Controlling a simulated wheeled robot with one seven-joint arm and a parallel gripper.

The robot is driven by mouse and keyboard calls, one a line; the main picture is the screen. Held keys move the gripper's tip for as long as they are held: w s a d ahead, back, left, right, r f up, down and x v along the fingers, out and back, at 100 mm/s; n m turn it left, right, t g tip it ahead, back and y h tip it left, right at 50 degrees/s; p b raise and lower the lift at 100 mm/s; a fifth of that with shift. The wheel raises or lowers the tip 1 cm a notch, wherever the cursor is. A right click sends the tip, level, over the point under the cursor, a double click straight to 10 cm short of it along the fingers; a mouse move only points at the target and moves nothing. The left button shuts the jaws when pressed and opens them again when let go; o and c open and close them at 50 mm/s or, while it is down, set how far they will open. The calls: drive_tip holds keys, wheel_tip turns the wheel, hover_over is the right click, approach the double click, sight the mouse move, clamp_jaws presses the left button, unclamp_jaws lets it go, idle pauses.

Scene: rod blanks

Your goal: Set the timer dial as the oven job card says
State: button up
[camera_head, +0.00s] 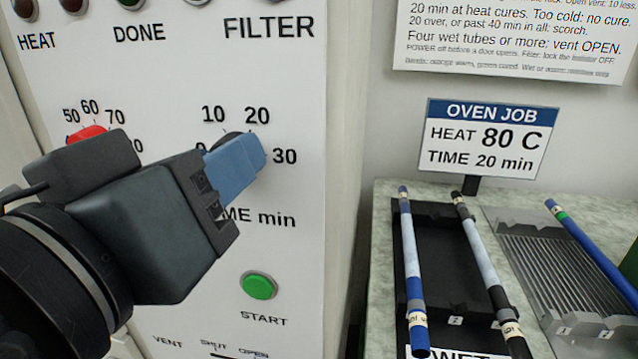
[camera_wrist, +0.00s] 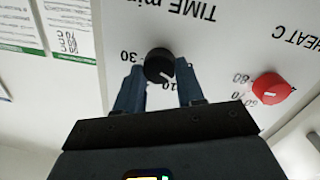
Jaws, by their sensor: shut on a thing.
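The oven job card (camera_head: 490,138) reads HEAT 80 C and TIME 20 min. The timer dial (camera_wrist: 158,64) is a black knob on the white panel, with TIME min lettered beside it. In the head view only a dark edge of it (camera_head: 231,137) shows behind my fingers. My gripper (camera_head: 250,152) has its blue fingers on either side of the knob, shut on it; the wrist view shows this too (camera_wrist: 160,76). In that upside-down view the knob's white mark points to the lower right, near the 10. The 20 is hidden there by a finger.
The red heat dial (camera_wrist: 271,88) sits beside the timer dial. A green START button (camera_head: 259,286) is below, with vent markings under it. To the right, a black rack (camera_head: 440,250) holds two rods, and a grey grooved tray (camera_head: 560,275) has a blue rod (camera_head: 595,255).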

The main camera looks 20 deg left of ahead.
drive_tip(key=m+b, duration=0.3)
drive_tip(key=m, duration=0.1)
drive_tip(key=shift+d+f+b, duration=0.1)
drive_tip(key=shift+f+b, duration=0.1)
drive_tip(key=shift+b, duration=0.2)
drive_tip(key=m+b, duration=0.3)
drive_tip(key=m, duration=0.1)
drive_tip(key=shift+d+m+g+y, duration=0.1)
drive_tip(key=shift+m+g+y, duration=0.2)
drive_tip(key=shift+m+y, duration=0.1)
drive_tip(key=shift+w+d+m+y+b, duration=0.1)
drive_tip(key=shift+m+y+b, duration=0.2)
drive_tip(key=shift+m+b, duration=1.65)
drive_tip(key=shift+d+m+y+b, duration=0.1)
drive_tip(key=shift+m+y+b, duration=0.2)
drive_tip(key=shift+m+b, duration=1.65)
drive_tip(key=shift+m+p, duration=0.35)
drive_tip(key=shift+m, duration=0.25)
drive_tip(key=o, duration=1)
drive_tip(key=shift+r, duration=0.1)
